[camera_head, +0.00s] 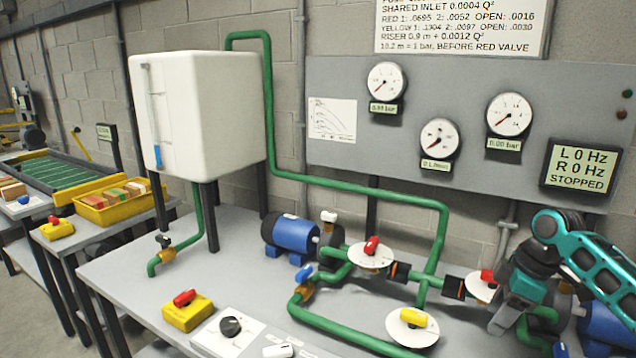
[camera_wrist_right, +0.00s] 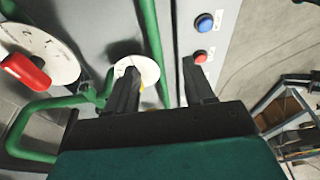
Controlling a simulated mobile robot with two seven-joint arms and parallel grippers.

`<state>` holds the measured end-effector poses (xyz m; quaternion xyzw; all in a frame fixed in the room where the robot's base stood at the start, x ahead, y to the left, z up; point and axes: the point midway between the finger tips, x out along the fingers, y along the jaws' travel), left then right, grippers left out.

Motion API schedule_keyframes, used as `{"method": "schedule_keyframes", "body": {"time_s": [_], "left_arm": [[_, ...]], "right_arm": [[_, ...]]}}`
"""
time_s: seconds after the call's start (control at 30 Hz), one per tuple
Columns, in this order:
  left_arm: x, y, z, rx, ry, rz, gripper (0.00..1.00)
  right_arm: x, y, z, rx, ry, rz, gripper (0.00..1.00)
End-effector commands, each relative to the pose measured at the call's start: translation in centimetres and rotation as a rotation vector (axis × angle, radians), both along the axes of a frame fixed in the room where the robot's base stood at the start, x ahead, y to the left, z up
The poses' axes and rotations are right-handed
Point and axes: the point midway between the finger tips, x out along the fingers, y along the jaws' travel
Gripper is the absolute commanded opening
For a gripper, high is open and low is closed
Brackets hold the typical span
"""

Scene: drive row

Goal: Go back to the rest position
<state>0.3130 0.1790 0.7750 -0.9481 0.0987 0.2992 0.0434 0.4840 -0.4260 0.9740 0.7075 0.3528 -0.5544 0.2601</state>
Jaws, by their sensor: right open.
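My right arm, teal and dark, comes in from the right in the head view. Its gripper (camera_head: 503,318) points down over the right part of the pipework, close to a white disc with a red valve handle (camera_head: 487,277). In the right wrist view its two dark fingers (camera_wrist_right: 160,72) stand apart with nothing between them. Beyond them are green pipe and a white disc (camera_wrist_right: 136,72) with a bit of yellow, partly hidden by a finger. My left gripper is in neither view.
Green pipes (camera_head: 350,338), a blue pump (camera_head: 290,234) and a yellow-handled valve (camera_head: 413,317) crowd the bench. A white tank (camera_head: 215,110) stands left. The wall display (camera_head: 581,169) reads STOPPED. A panel with blue (camera_wrist_right: 204,22) and red (camera_wrist_right: 200,56) buttons lies near the fingers.

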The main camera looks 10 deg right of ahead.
Motion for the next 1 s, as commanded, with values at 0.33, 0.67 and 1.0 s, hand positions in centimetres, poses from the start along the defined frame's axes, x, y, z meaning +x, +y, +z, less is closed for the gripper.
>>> {"method": "schedule_keyframes", "body": {"time_s": [0.33,0.67,1.0], "left_arm": [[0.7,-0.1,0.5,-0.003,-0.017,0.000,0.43],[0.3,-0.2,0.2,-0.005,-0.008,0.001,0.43],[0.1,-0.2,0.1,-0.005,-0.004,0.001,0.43]], "right_arm": [[-8.5,14.0,-12.5,-0.075,0.048,-0.053,0.53],[-18.5,21.9,-13.8,-0.029,-0.026,-0.382,0.53],[-24.2,22.1,-10.9,-0.017,-0.072,-0.724,0.53]]}}
